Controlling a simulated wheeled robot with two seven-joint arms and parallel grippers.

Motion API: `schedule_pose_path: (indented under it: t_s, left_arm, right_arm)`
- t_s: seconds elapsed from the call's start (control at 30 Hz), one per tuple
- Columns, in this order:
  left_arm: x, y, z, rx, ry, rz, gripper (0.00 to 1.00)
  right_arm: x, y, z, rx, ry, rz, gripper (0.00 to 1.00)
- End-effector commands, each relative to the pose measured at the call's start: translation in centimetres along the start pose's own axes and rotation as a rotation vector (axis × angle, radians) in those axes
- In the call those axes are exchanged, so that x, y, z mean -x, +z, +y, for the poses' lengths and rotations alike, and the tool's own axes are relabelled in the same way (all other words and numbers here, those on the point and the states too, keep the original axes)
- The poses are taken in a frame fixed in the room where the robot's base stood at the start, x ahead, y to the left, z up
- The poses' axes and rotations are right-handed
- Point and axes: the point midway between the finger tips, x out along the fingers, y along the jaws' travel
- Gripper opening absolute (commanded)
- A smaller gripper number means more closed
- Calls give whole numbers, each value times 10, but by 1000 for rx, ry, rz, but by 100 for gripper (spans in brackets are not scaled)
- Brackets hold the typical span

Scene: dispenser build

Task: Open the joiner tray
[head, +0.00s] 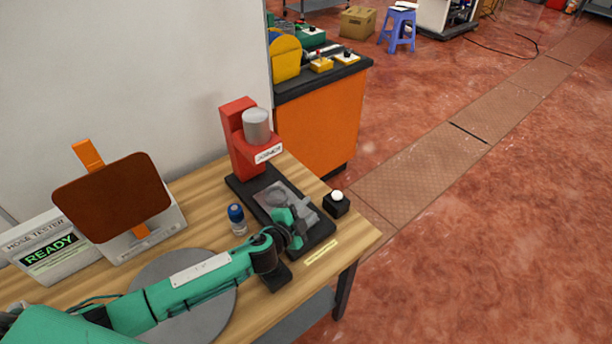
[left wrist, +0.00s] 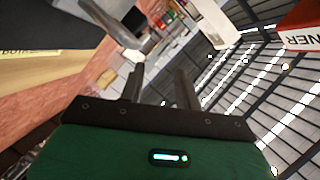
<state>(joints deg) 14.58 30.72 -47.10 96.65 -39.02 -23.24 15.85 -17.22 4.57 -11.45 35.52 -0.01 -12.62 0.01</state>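The joiner (head: 243,150) is a red stand with a grey cylinder and a white label, on a black base on the wooden table. Its tray (head: 267,190) seems to be the grey plate on that base, partly hidden by my left gripper (head: 306,209). The gripper is over the plate's front part; I cannot tell whether it touches. The left wrist view shows the left gripper (left wrist: 160,88) with its fingers apart and nothing visible between them. A grey metal bar (left wrist: 112,24) lies beyond, up and left of the fingers. My right gripper is not in view.
A black button box with a white knob (head: 337,203) stands right of the base. A blue-capped bottle (head: 237,218) stands left of it, near my arm. A grey disc (head: 225,305) lies under my arm. The hose tester (head: 50,248) is at far left.

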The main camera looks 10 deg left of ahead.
Motion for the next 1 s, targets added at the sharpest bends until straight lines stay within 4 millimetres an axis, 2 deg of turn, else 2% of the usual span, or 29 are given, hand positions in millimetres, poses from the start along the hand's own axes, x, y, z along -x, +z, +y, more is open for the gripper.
schedule_pose_path:
  t_s: [0.03, 0.5, 0.7, 1.0]
  left_arm:
    - [2, -10, -20, -3, -12, 7, 31]
    - [26, -64, -105, -3, -7, 4, 31]
    - [30, -75, -123, -1, -6, 2, 31]
    - [31, -77, -126, -1, -4, 1, 31]
  right_arm:
    - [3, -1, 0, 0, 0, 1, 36]
    - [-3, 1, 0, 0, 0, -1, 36]
    - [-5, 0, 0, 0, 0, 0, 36]
    - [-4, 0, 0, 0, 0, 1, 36]
